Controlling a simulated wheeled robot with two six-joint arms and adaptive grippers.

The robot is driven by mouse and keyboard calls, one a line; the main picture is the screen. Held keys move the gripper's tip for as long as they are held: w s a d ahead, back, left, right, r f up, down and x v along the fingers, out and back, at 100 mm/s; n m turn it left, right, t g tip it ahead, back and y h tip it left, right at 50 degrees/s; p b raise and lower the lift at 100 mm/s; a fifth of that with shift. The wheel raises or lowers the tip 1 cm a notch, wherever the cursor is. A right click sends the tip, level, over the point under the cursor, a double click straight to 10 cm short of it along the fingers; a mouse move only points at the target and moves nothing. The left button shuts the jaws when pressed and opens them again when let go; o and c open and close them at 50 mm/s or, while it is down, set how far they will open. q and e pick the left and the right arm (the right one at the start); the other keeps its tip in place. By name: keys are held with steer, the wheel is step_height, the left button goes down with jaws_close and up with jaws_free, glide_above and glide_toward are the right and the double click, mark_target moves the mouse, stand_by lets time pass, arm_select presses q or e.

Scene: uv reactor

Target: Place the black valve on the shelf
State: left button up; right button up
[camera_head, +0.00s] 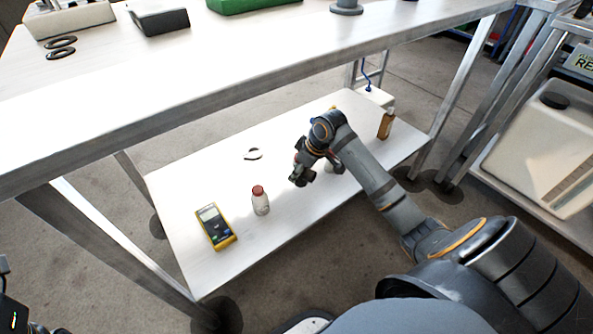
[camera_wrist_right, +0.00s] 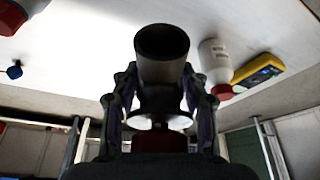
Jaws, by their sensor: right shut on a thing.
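My right gripper (camera_head: 303,172) is over the lower shelf (camera_head: 200,180) of the workbench. In the right wrist view the gripper (camera_wrist_right: 160,103) is shut on a dark, cylindrical black valve (camera_wrist_right: 163,72), with its round end facing away from the palm. A red part shows behind it, near the palm. In the head view the valve is hard to tell from the dark gripper, and I cannot tell whether it touches the shelf. Dark parts of my left arm show at the lower left corner of the head view; its jaws are not clear.
On the lower shelf are a yellow multimeter (camera_head: 215,227), a white bottle with a red cap (camera_head: 260,201), a small black-and-white item (camera_head: 253,154) and a brown bottle (camera_head: 386,124). Bare shelf lies between these things.

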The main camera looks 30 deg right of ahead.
mark_target(298, 181)
step_height(298, 181, down, 5)
steer(key=shift+r+b, duration=0.1)
steer(key=shift+b, duration=1)
steer(key=shift+f, duration=0.2)
step_height(298, 181, down, 4)
steer(key=b, duration=0.2)
steer(key=shift+r+b, duration=0.1)
steer(key=shift+b, duration=0.2)
steer(key=shift+r, duration=0.15)
steer(key=shift+p, duration=0.3)
steer(key=o, duration=1.4)
